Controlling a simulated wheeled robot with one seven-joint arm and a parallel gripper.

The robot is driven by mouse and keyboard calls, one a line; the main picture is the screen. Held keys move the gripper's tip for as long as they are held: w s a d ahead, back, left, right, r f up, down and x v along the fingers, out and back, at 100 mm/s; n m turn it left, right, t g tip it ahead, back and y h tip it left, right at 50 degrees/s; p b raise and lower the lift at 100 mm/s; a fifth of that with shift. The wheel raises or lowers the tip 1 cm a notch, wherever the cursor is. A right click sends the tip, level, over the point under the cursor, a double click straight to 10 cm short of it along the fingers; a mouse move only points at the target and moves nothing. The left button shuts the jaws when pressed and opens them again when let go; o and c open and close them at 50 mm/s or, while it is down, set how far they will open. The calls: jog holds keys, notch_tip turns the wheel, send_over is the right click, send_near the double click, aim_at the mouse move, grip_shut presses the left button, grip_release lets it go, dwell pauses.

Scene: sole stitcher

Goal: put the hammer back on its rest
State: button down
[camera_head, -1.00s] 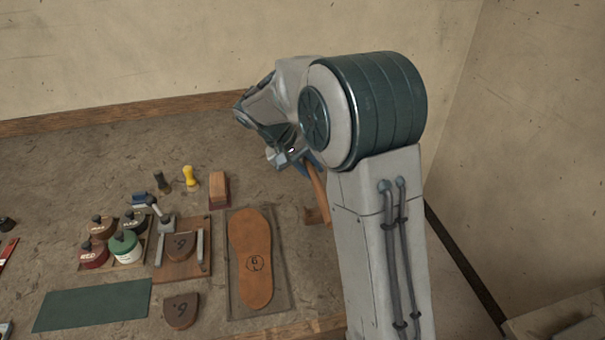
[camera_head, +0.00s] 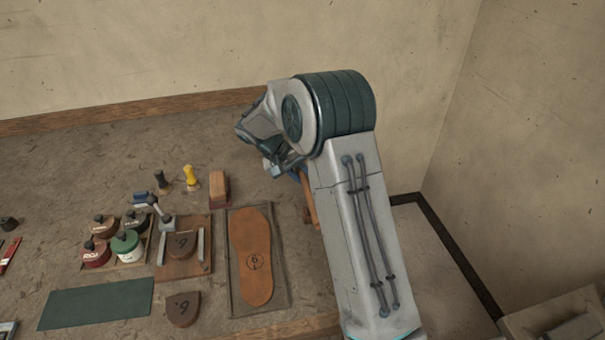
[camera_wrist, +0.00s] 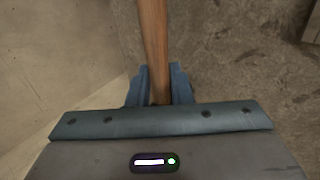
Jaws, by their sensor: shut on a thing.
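My gripper (camera_wrist: 158,88) is shut on the wooden handle of the hammer (camera_wrist: 154,40). In the wrist view the handle runs up out of the picture from between the blue fingers, and the head does not show. In the head view my arm hides most of the gripper, and part of the wooden handle (camera_head: 309,200) shows just left of the arm, near the right end of the bench. I cannot make out the hammer's rest with certainty; it may be hidden behind my arm.
A sole on a dark tray (camera_head: 234,290) lies left of my arm. The bench's back left is mostly clear.

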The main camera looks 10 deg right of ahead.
jog(key=shift+f, duration=0.2)
jog(key=c, duration=1.3)
grip_release()
jog(key=shift+r, duration=0.1)
jog(key=shift+r, duration=0.1)
